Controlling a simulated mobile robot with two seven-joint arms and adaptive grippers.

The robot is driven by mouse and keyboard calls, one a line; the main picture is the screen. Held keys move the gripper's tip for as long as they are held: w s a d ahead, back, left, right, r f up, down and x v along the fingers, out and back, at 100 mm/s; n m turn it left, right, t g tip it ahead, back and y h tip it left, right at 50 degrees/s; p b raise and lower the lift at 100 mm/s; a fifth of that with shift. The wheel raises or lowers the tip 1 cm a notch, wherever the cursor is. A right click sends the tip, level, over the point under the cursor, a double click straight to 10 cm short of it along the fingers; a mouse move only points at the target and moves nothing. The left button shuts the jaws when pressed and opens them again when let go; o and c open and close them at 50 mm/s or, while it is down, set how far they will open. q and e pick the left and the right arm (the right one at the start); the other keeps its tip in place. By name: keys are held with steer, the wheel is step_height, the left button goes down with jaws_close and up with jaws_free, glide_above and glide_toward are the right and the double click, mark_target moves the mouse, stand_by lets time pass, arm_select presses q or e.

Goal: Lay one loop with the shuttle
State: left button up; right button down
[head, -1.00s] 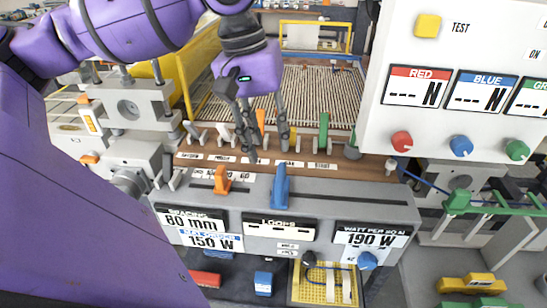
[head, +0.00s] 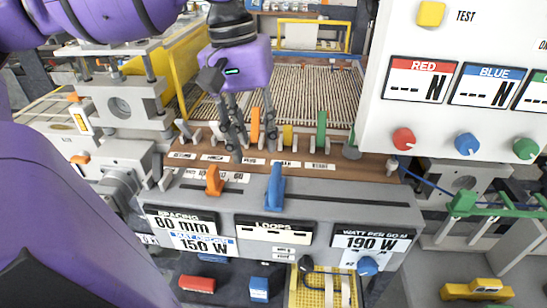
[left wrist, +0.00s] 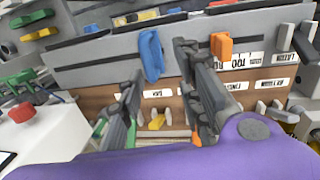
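I cannot tell for sure which part is the shuttle. Coloured uprights stand at the label strip in front of the bed of parallel rods: orange (head: 255,126), yellow (head: 287,138) and green (head: 321,131). My left gripper (head: 239,155) hangs above the strip, just left of the orange upright. In the left wrist view its fingers (left wrist: 158,75) are apart with nothing held between them. The yellow upright (left wrist: 157,122) shows between them, and the orange one (left wrist: 196,139) is partly hidden by a finger. The loops display (head: 274,229) shows dashes. My right gripper is not in view.
The grey console carries an orange slider handle (head: 214,182) and a blue slider handle (head: 275,187). A white test panel (head: 455,130) with red, blue and green knobs stands right. Yellow guards (head: 180,70) flank the rod bed (head: 315,95).

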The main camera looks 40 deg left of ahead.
mark_target(274, 174)
arm_select(q)
steer(key=shift+t+h, duration=0.3)
steer(key=x, duration=0.2)
steer(key=d+b+x, duration=0.1)
steer(key=x, duration=0.3)
steer(key=shift+w+d+b, duration=0.2)
steer(key=shift+w+b, duration=0.15)
steer(key=shift+w, duration=0.1)
steer(key=shift+d+f, duration=0.15)
steer(key=shift+f, duration=0.35)
steer(key=c, duration=0.7)
jaws_close()
